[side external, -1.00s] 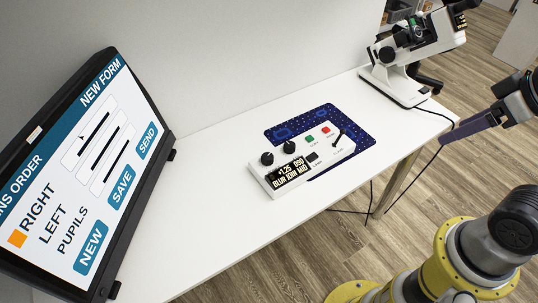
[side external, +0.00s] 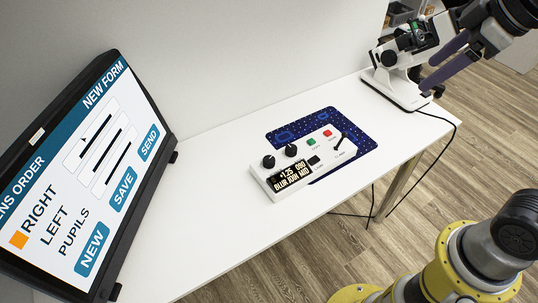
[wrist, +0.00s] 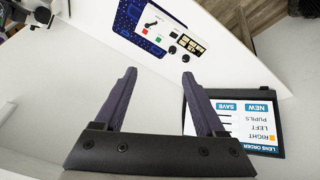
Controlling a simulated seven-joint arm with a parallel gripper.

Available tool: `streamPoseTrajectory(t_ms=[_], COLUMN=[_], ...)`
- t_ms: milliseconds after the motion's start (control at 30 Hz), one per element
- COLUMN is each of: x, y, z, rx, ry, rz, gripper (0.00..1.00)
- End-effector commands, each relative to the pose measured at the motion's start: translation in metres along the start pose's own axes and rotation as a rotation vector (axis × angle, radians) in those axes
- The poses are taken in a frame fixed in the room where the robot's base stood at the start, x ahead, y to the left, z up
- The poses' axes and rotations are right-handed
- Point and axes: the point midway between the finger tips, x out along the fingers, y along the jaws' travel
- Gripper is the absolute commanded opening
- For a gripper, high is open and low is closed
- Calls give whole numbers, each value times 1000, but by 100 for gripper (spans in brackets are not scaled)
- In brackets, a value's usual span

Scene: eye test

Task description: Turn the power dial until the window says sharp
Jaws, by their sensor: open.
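A white control box (side external: 318,179) lies on a dark blue patterned mat (side external: 361,135) on the table. Its window (side external: 291,176) reads "+1.25 090" above "BLUR JOIN MID". Two black dials (side external: 268,161) stand on its back left part; I cannot read which is the power dial. The dials also show in the wrist view (wrist: 183,33). My gripper (side external: 429,75) is open and empty, with two purple fingers (wrist: 159,73). It is up at the right, in front of the white optical instrument in the picture, well away from the dials and touching nothing I can see.
A white optical instrument (side external: 390,88) stands at the table's far right end. A large tilted screen (side external: 75,190) with an order form stands at the left. The box also has green and red buttons, a black button and a lever. The white table (side external: 210,200) between screen and box is clear.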

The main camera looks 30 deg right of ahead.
Motion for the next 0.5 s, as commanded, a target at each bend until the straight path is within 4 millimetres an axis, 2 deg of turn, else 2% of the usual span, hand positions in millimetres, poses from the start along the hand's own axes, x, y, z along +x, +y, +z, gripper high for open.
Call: streamPoseTrajectory(t_ms=[33,100,267,367,500], x=[6,15,48,77,125], y=[4,9,12,8,-5], z=[-19,-44,-99,-129,-164], rx=[-49,-120,-270,-356,-462], ry=[-16,-33,-78,-107,-151], rz=[-16,-36,-88,-123,-175], gripper=[72,72,72,72,72])
